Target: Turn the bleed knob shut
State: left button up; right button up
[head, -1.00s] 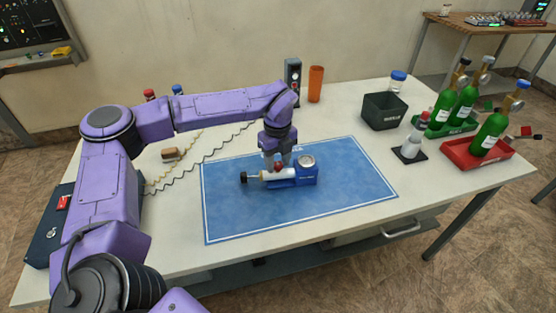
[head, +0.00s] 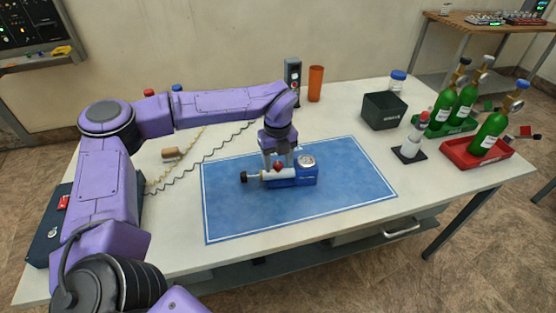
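A blue device (head: 306,181) with a round gauge (head: 306,161) on top sits on the blue mat (head: 340,208). A white cylinder (head: 268,175) lies along its left side and ends in a black knob (head: 244,176). A small red knob (head: 278,168) stands on the cylinder. I cannot tell by label which is the bleed knob. My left gripper (head: 279,160) points down just above and behind the red knob, with its fingers apart. Nothing shows held between them; contact with the knob cannot be made out. My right gripper is not in view.
A dark bin (head: 384,110), an orange cup (head: 315,84) and a white bottle on a black base (head: 410,152) stand behind and right. Green cylinders stand in a green tray (head: 445,128) and a red tray (head: 476,154). The mat's right half is clear.

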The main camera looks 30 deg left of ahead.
aim_at(278, 163)
pick_arm(q)
notch_tip(278, 163, up, 11)
jog(key=b, duration=0.1)
jog(key=shift+f, duration=0.2)
dwell(0.4)
